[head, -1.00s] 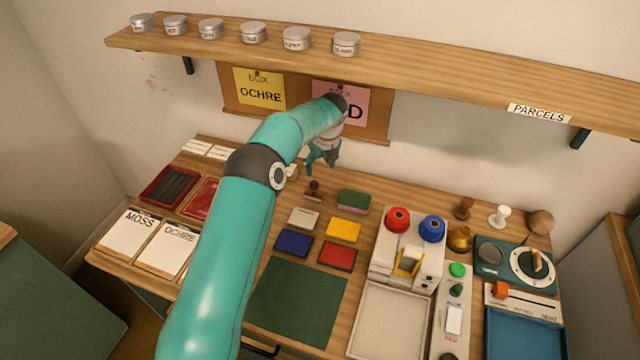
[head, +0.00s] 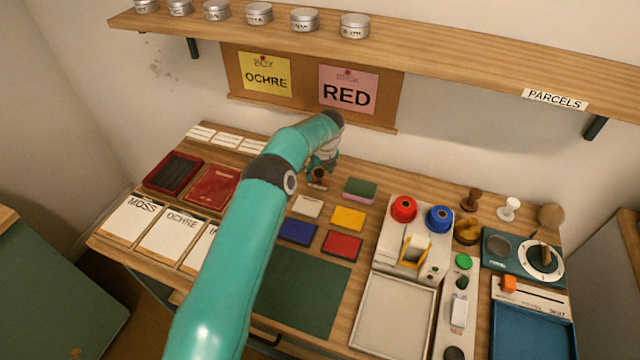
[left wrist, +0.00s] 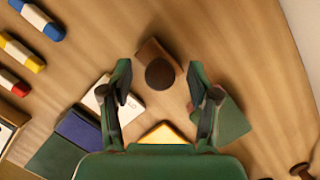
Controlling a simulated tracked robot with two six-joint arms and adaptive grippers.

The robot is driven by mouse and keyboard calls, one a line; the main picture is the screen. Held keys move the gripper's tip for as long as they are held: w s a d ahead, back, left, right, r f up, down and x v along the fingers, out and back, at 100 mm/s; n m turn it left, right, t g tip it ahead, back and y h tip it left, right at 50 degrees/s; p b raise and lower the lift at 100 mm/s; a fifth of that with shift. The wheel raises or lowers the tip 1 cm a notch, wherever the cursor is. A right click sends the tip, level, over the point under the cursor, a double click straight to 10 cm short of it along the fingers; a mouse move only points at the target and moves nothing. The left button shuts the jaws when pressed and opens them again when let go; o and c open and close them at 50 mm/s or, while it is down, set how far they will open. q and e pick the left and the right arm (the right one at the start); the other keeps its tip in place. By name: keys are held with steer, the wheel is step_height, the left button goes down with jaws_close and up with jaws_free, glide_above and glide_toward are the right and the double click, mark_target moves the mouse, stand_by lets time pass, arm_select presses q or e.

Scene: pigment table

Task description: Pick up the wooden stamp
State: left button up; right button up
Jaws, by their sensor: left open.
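The wooden stamp (head: 316,184) stands on the table behind the pads, largely covered by my left gripper (head: 319,171) in the head view. In the left wrist view the stamp (left wrist: 160,72) shows from above, a dark round knob over a brown block. My left gripper's open fingers (left wrist: 159,80) point down on either side of the stamp, the knob lying between the fingertips in the picture. I cannot tell whether a finger touches it. My right gripper is not in view.
A white pad (head: 307,206), a yellow pad (head: 348,219) and a green-and-pink block (head: 360,190) lie close by. A brown stamp (head: 471,198) and a white stamp (head: 509,208) stand farther right. The shelf (head: 430,45) runs above, at the back.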

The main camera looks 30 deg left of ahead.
mark_target(319, 170)
arm_select(q)
steer(key=shift+w+a+f, duration=0.1)
steer(key=shift+w+f, duration=0.05)
steer(key=shift+f, duration=0.45)
steer(key=shift+r, duration=0.1)
steer(key=shift+c, duration=0.2)
jaws_close()
step_height(319, 170, up, 6)
steer(key=p, duration=0.3)
steer(key=shift+r, duration=2)
